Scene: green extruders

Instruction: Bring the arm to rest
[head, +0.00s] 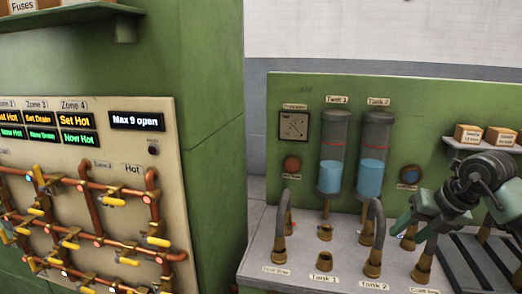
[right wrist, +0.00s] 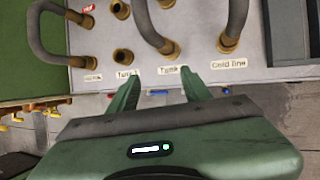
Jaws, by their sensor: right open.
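My right gripper (head: 400,226) is at the right of the head view, in front of the green tank panel and above the grey bench. In the right wrist view its two green fingers (right wrist: 160,88) are apart with nothing between them. They point toward the front edge of the bench, near the Tank 1 and Tank 2 labels. My right arm comes in from the right edge. My left gripper is in neither view.
The grey bench (head: 258,255) bears brass ports and grey curved hoses (head: 375,222). Two tanks (head: 332,150) with blue liquid stand behind it. A shelf with small boxes (head: 467,133) is at right. A green cabinet (head: 215,150) with a copper pipe and yellow valve panel stands at left.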

